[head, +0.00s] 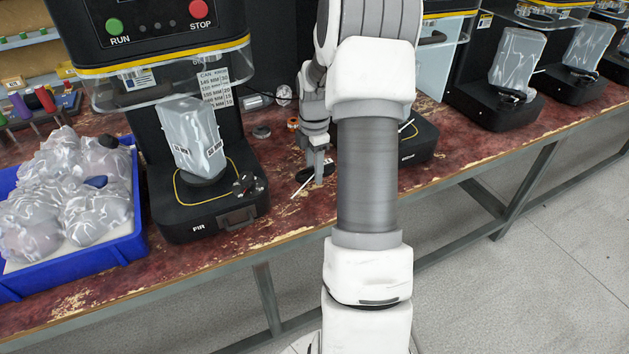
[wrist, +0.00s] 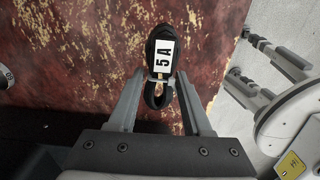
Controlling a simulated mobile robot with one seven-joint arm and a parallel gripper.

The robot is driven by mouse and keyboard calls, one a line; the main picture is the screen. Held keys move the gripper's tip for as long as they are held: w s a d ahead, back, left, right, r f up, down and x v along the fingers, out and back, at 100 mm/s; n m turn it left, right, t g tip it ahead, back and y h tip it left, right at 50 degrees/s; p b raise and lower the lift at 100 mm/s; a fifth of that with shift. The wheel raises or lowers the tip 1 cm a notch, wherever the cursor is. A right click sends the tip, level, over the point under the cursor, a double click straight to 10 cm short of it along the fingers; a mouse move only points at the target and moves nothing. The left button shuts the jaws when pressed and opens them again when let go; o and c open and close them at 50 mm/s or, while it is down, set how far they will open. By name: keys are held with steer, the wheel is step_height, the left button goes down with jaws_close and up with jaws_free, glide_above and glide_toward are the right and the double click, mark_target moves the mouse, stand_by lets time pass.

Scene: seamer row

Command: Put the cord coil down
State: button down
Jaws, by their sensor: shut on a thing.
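The cord coil (wrist: 157,94) is a black looped bundle with a white label marked "5A". In the wrist view it lies lengthwise between the two fingers of my gripper (wrist: 163,80), which is shut on it. Its far end extends beyond the fingertips. In the head view my gripper (head: 318,168) points down at the worn red bench top (head: 284,178), between two black machines. The dark coil (head: 308,174) shows low beside the fingertips, partly hidden. It is close to the bench surface; I cannot tell whether it touches.
A black seamer (head: 210,215) with a wrapped block stands left of my gripper. A blue tray (head: 110,246) of wrapped bundles is farther left. Another machine base (head: 415,140) is to the right. The bench's front edge is near.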

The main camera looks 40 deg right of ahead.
steer(key=shift+f+b, duration=0.65)
steer(key=shift+f, duration=1.25)
steer(key=shift+f, duration=0.2)
steer(key=shift+c, duration=1.7)
jaws_free()
step_height(320, 180, up, 12)
steer(key=p, duration=0.3)
steer(key=shift+f, duration=0.1)
steer(key=shift+r, duration=0.35)
